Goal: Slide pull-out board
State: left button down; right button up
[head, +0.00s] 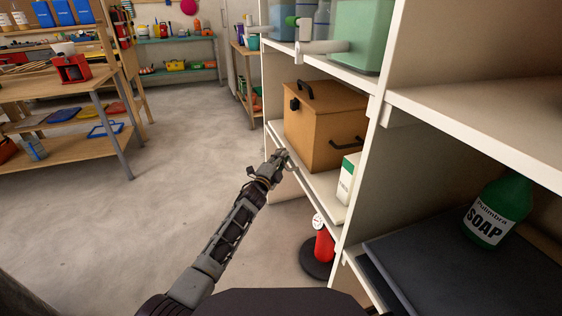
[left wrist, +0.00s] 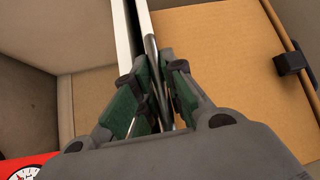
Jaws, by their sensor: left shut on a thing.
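The pull-out board (head: 322,187) is the pale shelf board under the brown box, on the left side of the white shelving unit in the head view. My left gripper (head: 279,161) is at the board's front edge. In the left wrist view, its green-padded fingers (left wrist: 157,88) are shut on a thin metal handle bar (left wrist: 152,50) beside the board's white edge (left wrist: 147,18). The fingers hide part of the bar. My right gripper is in neither view.
The brown box (head: 318,130) with black handles stands on the board, with a white and green carton (head: 347,180) to its right. A red object on a black base (head: 322,248) stands below. A soap bottle (head: 495,212) is on the right. Open floor (head: 190,150) lies left.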

pick_arm(q)
jog(key=shift+d+r, duration=0.15)
jog(key=shift+d, duration=0.1)
jog(key=c, duration=1.6)
grip_release()
jog(key=shift+o, duration=0.6)
jog(key=shift+d, duration=0.15)
